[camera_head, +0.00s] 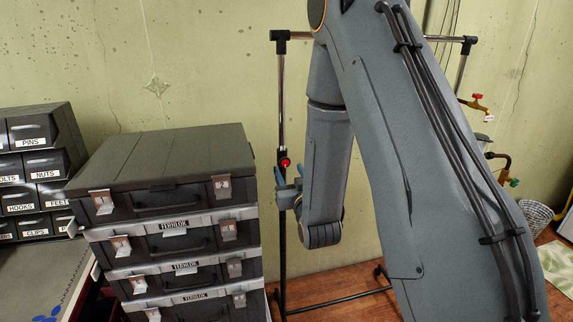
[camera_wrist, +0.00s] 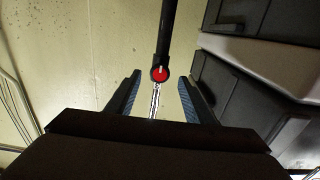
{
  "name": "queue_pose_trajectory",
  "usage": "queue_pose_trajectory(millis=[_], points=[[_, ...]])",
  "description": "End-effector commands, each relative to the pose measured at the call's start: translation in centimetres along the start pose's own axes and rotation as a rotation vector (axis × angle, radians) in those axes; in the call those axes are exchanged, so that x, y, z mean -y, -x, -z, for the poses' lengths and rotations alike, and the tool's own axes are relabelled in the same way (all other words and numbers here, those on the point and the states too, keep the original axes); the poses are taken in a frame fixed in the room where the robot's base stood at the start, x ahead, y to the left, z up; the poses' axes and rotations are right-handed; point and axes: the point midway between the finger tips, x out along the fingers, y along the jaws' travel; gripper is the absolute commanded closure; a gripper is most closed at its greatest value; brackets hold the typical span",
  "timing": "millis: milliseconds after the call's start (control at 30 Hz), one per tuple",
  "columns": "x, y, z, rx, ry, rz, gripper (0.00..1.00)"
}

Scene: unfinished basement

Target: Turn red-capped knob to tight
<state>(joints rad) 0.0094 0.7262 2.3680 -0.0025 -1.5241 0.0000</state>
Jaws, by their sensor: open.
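The red-capped knob (camera_head: 285,162) sits on the left upright (camera_head: 281,95) of a rack, where the chrome tube meets the black lower tube. In the wrist view the red cap (camera_wrist: 160,74) faces the camera and bears a short pale mark. My gripper (camera_head: 289,174) is open with blue-lined fingers, just below the knob in the head view. In the wrist view my gripper (camera_wrist: 160,82) has one finger on each side of the knob, with visible gaps. The knob appears level with or slightly beyond the fingertips; contact is not visible.
Stacked dark cases (camera_head: 168,160) stand close left of the rack; in the wrist view the cases (camera_wrist: 245,85) are at right. Labelled drawers (camera_head: 35,150) are farther left. A red-handled tap (camera_head: 477,100) and a wire basket (camera_head: 535,215) are at right. Wall lies behind the rack.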

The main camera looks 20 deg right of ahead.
Motion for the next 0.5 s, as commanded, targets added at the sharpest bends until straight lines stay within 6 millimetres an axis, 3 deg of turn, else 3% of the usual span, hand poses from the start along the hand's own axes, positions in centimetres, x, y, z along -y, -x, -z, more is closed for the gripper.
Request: queue_pose_trajectory(millis=[200,500], points=[[0.0,-2.9,0.1,0.0,0.0,0.0,0.52],[0.0,-4.0,0.0,0.001,0.0,0.0,0.52]])
